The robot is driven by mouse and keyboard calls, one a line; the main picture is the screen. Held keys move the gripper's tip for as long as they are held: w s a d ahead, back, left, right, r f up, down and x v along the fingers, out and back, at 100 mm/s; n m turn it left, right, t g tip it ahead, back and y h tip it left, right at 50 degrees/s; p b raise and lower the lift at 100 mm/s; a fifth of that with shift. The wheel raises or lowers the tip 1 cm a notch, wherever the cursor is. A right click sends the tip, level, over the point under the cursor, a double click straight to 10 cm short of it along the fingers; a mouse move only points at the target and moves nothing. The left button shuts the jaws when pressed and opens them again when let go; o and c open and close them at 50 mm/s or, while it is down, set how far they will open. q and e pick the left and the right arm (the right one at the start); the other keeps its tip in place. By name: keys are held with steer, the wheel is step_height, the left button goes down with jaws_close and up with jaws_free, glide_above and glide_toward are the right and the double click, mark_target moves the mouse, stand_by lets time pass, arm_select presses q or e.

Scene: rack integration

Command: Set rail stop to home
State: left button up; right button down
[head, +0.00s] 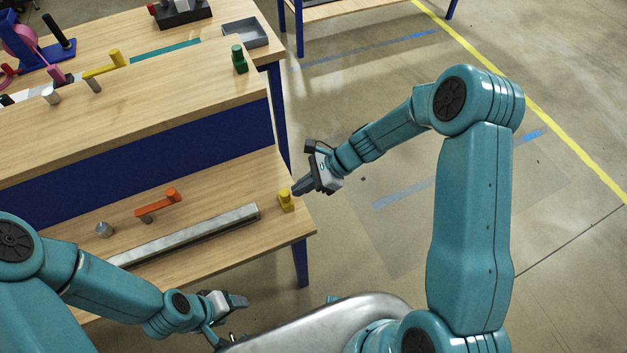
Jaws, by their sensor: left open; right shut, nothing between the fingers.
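A long grey metal rail (190,235) lies along the lower wooden shelf near its front. A small yellow stepped block (286,203) stands just past the rail's right end, near the shelf's right edge. Which part is the rail stop I cannot tell for certain. My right gripper (298,191) is shut and empty, its tip close to the right side of the yellow block; whether they touch I cannot tell. My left gripper (238,304) is open and empty, in front of the shelf's front edge and apart from the rail. My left arm hides the rail's left end.
An orange handle (170,201) and a grey round knob (104,229) stand behind the rail. The floor right of the bench is clear.

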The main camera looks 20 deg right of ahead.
mark_target(285, 198)
steer(key=shift+a, duration=0.1)
steer(key=shift+a+f, duration=0.1)
steer(key=shift+a, duration=0.25)
steer(key=a+b, duration=0.2)
steer(key=a, duration=0.3)
steer(key=shift+s+a+b, duration=0.1)
steer(key=shift+a+b, duration=0.2)
steer(key=shift+b, duration=0.1)
steer(key=shift+d, duration=0.1)
steer(key=shift+s, duration=0.1)
